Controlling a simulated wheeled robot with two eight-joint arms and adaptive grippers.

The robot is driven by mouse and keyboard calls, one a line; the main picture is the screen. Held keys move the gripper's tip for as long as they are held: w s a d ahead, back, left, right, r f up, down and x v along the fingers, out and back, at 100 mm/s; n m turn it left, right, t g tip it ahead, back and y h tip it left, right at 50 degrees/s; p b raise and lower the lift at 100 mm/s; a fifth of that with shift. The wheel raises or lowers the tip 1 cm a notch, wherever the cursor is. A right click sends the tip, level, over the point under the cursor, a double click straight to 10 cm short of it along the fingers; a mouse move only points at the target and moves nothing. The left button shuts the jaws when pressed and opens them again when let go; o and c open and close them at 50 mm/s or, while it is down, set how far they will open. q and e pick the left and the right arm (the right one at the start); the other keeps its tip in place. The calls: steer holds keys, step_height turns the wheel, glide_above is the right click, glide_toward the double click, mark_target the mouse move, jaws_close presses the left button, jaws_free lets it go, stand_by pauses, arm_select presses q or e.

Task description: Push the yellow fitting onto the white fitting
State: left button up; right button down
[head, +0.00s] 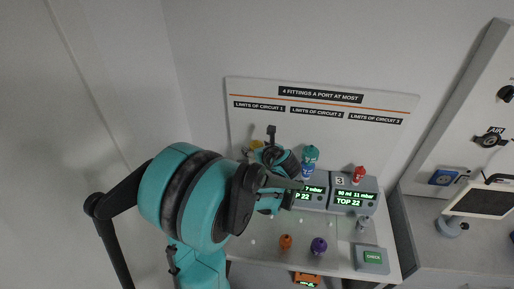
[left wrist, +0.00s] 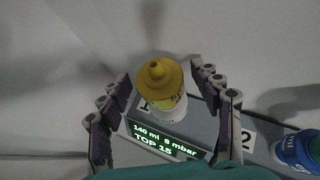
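The yellow fitting (left wrist: 160,76) stands upright on top of the white fitting (left wrist: 166,108) on the first ventilator, in the left wrist view. I cannot tell whether it is fully pressed down. In the head view only a bit of the yellow fitting (head: 256,145) shows behind my left gripper (head: 272,152). In the left wrist view my left gripper's fingers (left wrist: 160,90) stand apart on both sides of the fittings, with gaps showing. My right gripper is not in view.
A teal and blue fitting (head: 310,160) stands on the second ventilator, close to the right. A red fitting (head: 359,174) is on the third. Orange (head: 286,242) and purple (head: 319,245) fittings stand in front, near a check button (head: 375,258). A sign board (head: 320,110) rises behind.

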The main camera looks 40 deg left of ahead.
arm_select(q)
steer(key=v, duration=1.2)
steer(key=s+d+f+n+h, duration=0.2)
steer(key=s+d+n+h, duration=0.3)
steer(key=d+n, duration=0.3)
steer(key=s+d+f+n+t+h, duration=0.1)
steer(key=s+d+n+h, duration=0.4)
steer(key=n, duration=1.1)
steer(key=s+d+f, duration=0.1)
steer(key=d, duration=0.2)
steer(key=shift+d+f, duration=0.35)
steer(key=shift+f, duration=0.05)
